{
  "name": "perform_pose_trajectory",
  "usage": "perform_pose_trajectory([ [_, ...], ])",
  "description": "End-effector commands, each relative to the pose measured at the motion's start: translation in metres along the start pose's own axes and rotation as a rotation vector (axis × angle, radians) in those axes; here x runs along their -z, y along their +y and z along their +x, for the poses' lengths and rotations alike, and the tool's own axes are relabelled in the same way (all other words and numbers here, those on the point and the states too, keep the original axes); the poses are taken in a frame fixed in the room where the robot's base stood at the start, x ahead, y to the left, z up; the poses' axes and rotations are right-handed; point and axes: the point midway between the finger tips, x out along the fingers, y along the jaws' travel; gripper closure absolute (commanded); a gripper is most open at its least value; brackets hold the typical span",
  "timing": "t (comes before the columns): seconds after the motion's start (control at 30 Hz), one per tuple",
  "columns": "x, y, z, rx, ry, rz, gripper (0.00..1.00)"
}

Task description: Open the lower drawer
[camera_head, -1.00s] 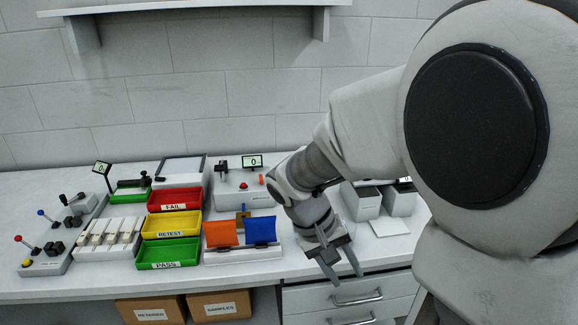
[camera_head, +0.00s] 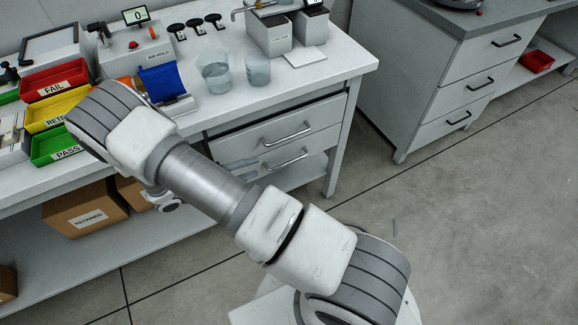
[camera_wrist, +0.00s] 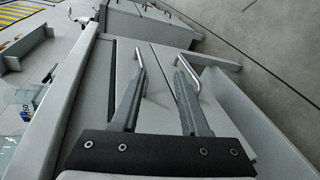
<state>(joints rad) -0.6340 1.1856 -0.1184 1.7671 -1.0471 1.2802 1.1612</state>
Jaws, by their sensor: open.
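The lower drawer (camera_head: 315,149) is under the white bench, its front about level with the upper drawer (camera_head: 325,118). Its bar handle (camera_head: 287,160) shows in the head view and, at the right, in the wrist view (camera_wrist: 199,83). The upper handle (camera_head: 288,134) is above it; in the wrist view it is at the left (camera_wrist: 140,72). My gripper (camera_wrist: 158,76) is open and empty in front of the drawer fronts, one finger near each handle. In the head view my arm partly hides it, and its fingers (camera_head: 240,168) show left of the lower handle. Contact cannot be told.
Two glass beakers (camera_head: 215,76) stand on the bench top near its front edge. Cardboard boxes (camera_head: 88,209) sit on the lower shelf at left. A grey cabinet (camera_head: 440,75) stands at right.

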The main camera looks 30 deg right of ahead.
Motion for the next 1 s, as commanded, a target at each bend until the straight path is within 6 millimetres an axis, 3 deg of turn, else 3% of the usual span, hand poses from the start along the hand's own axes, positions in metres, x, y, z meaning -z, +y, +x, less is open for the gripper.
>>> perform_pose_trajectory([
  [0.03,0.003,-0.025,0.006,-0.042,0.028,-0.017,0.55],
  [0.2,0.012,-0.079,0.018,-0.161,0.129,-0.039,0.55],
  [0.4,0.016,-0.116,0.028,-0.238,0.215,-0.049,0.55],
  [0.67,0.019,-0.12,0.041,-0.255,0.234,-0.049,0.55],
  [1.0,0.034,-0.104,0.107,-0.253,0.229,-0.05,0.55],
])
